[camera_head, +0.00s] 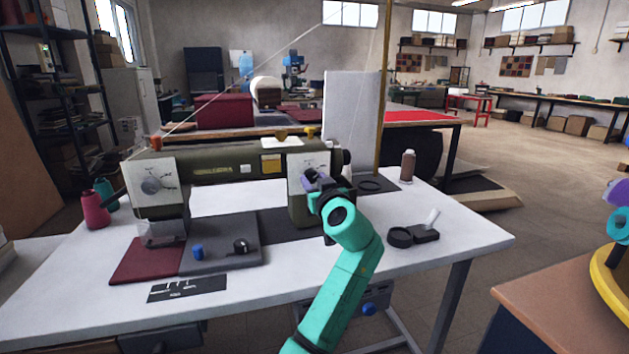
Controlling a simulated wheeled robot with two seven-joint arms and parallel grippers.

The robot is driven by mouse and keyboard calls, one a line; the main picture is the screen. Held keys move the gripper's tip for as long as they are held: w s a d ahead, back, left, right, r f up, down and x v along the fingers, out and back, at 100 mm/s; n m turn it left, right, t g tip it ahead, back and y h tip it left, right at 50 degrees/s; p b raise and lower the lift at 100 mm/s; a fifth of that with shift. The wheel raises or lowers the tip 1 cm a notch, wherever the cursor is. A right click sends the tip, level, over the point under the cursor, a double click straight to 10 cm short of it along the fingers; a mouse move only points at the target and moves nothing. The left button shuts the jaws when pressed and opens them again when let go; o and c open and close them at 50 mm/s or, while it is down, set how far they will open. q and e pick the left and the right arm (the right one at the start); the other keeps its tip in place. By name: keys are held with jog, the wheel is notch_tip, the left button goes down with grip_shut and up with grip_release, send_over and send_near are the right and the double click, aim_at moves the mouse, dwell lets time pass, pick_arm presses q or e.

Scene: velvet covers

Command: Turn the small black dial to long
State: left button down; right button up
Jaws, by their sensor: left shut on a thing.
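An olive-green sewing machine (221,169) stands on a white table (437,205). My left gripper (315,181) is at the pale panel (308,161) on the machine's right column. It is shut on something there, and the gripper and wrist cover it. The small black dial is not clearly seen; the gripper hides the spot on the panel where a dial could sit. Any marking such as "long" is too small to read. My right gripper is not seen.
Thread spools (96,211) stand at the left. A burgundy cloth (145,262), a small blue item (197,252) and a dark label plate (187,288) lie in front. The table's right end is mostly clear.

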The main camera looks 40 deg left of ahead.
pick_arm(q)
jog(key=shift+r+m+p, duration=0.1)
jog(key=shift+m+p, duration=0.35)
jog(key=shift+m, duration=0.55)
jog(key=m+p, duration=0.2)
jog(key=m, duration=0.2)
jog(key=m+p, duration=0.1)
jog(key=m, duration=0.1)
jog(key=shift+m+p, duration=0.35)
jog(key=shift+m, duration=0.05)
jog(key=shift+m+p, duration=0.6)
jog(key=shift+m, duration=0.5)
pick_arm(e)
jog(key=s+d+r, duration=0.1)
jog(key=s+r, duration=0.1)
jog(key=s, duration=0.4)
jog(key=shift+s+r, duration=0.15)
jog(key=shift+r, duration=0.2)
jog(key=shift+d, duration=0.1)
pick_arm(q)
jog(key=shift+f, duration=0.2)
jog(key=shift+c, duration=2)
grip_release()
